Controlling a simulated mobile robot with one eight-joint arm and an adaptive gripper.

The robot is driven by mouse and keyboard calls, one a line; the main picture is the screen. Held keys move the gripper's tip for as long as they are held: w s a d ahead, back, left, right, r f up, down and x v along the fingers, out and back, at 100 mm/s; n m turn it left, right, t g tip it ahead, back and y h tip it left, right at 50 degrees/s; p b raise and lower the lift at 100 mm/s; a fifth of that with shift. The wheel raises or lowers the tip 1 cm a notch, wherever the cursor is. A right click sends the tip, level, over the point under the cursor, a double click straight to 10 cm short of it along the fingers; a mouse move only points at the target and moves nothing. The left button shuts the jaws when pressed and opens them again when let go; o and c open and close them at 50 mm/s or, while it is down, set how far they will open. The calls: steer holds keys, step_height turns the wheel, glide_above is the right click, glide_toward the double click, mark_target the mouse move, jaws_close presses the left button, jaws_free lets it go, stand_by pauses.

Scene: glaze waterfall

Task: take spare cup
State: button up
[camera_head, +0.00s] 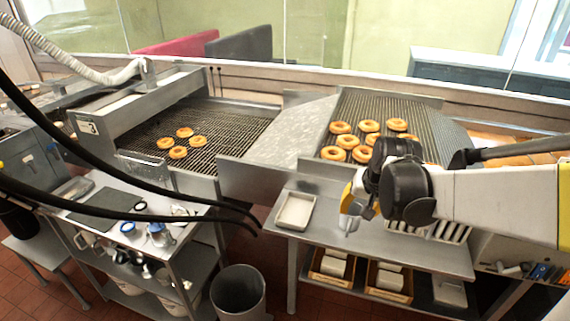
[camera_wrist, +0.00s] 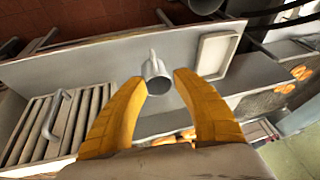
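A grey metal cup with a thin handle (camera_wrist: 155,70) shows in the wrist view, over the metal worktable. Its round mouth faces the camera's side, between the tips of my two yellow fingers. My gripper (camera_wrist: 159,78) is open, with a small gap visible between the cup and each fingertip. In the head view, my gripper (camera_head: 354,204) is above the worktable (camera_head: 335,231), and a small grey part of the cup (camera_head: 349,224) shows just below it. The rest of the cup is hidden there by my gripper.
A shallow pale tray (camera_head: 295,210) lies left of my gripper. A slotted rack (camera_head: 450,231) is to the right, partly behind my arm. A conveyor grate (camera_head: 385,109) with several doughnuts lies behind the worktable. A bin (camera_head: 238,292) stands on the floor. A trolley (camera_head: 100,225) holds small items.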

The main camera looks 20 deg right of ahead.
mark_target(349, 224)
steer(key=b+x, duration=0.1)
steer(key=x, duration=0.2)
steer(key=b+x, duration=0.1)
steer(key=x, duration=0.3)
steer(key=d+b+x, duration=0.1)
steer(key=b+x, duration=0.1)
steer(key=x, duration=0.1)
steer(key=shift+s+f, duration=0.1)
steer(key=shift+f, duration=0.25)
steer(key=shift+c, duration=0.5)
jaws_close()
